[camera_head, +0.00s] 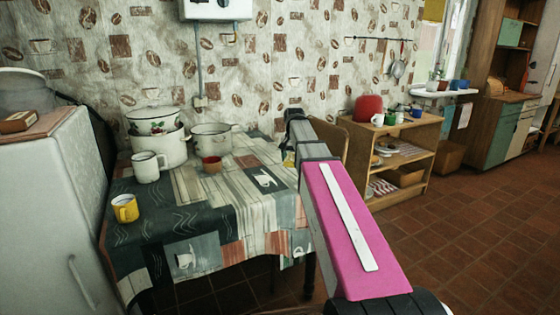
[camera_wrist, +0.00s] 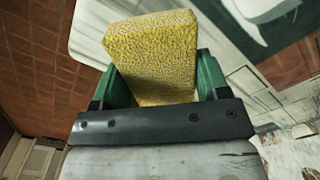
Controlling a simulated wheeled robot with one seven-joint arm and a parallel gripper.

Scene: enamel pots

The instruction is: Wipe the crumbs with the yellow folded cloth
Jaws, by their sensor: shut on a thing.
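The yellow folded cloth (camera_wrist: 152,50) is a thick speckled block in the wrist view. The green fingers of my gripper (camera_wrist: 160,78) stand on either side of it and are shut on it. In the head view, only a small yellow bit of the cloth (camera_head: 289,159) shows beside the end of my arm, at the right side of the table. My arm hides most of the gripper there. The table (camera_head: 215,222) has a patchwork-patterned cover. I cannot make out any crumbs on it in either view.
The front middle is clear. A wooden shelf (camera_head: 408,165) stands to the right.

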